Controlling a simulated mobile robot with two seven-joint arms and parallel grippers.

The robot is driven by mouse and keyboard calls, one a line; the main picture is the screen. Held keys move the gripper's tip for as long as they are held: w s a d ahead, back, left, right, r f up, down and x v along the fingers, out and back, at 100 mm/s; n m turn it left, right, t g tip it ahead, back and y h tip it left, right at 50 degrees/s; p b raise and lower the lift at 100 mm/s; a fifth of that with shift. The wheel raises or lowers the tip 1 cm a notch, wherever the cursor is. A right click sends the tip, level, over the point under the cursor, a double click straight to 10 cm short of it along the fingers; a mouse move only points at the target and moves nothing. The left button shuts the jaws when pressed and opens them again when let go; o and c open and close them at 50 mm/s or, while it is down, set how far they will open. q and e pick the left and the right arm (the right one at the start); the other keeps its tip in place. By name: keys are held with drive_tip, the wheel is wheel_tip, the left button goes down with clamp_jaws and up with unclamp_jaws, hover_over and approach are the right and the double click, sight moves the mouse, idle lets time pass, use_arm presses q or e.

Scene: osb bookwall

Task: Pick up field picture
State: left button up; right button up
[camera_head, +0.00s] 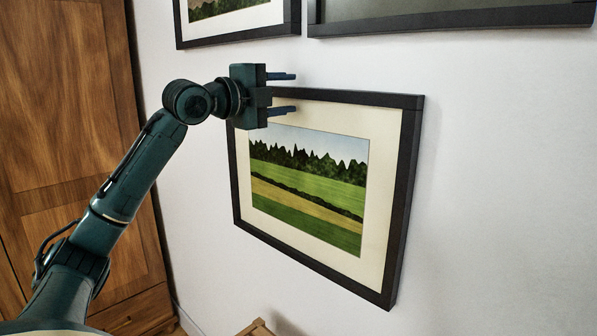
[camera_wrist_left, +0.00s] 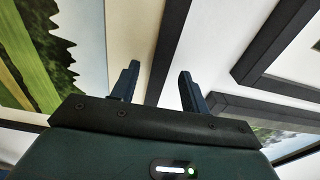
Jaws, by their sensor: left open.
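The field picture (camera_head: 310,180) hangs on the white wall in the head view. It has a black frame, a cream mat and green and yellow field stripes below dark trees. My left gripper (camera_head: 283,93) is at the picture's upper left, by the top edge of its frame. Its two fingers are apart with nothing held. In the left wrist view the fingers (camera_wrist_left: 158,85) point toward the picture's black frame edge (camera_wrist_left: 172,50), which appears between them. The picture's green print (camera_wrist_left: 35,60) shows at the left there. I cannot tell whether the fingers touch the frame. My right gripper is not in view.
Two more black-framed pictures hang above, one at the upper left (camera_head: 235,38) and one at the upper right (camera_head: 450,22). A wooden wardrobe (camera_head: 60,110) stands at the left. A wooden piece (camera_head: 257,328) shows at the bottom. The wall at right is bare.

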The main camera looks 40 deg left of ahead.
use_arm(q)
drive_tip(key=shift+w+d, duration=0.1)
drive_tip(key=shift+w, duration=0.25)
clamp_jaws()
idle(0.3)
drive_tip(key=shift+s+r, duration=0.1)
drive_tip(key=shift+r, duration=0.1)
